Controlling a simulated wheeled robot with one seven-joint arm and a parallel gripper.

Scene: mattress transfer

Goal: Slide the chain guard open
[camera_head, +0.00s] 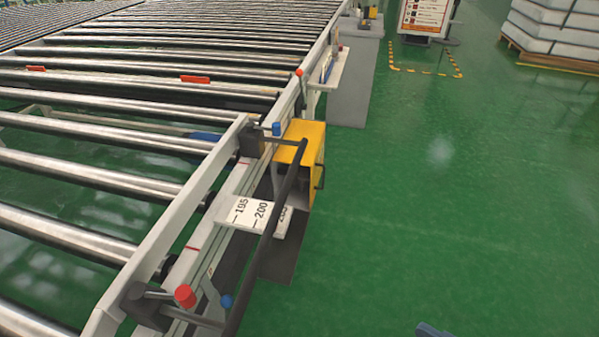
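A long pale rail (187,213) runs along the right side of the roller conveyor and looks like the chain guard, though I cannot be sure which piece is the guard. A long dark handle bar (268,229) stands off its outer side, fixed by a dark bracket (150,305) at the near end and another bracket (250,140) at the far end. I cannot tell whether the guard is open or shut.
A yellow box (301,155) stands beside the far end of the bar. A scale plate (236,211) marked 195 and 200 lies under the bar. Open green floor (450,220) lies to the right.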

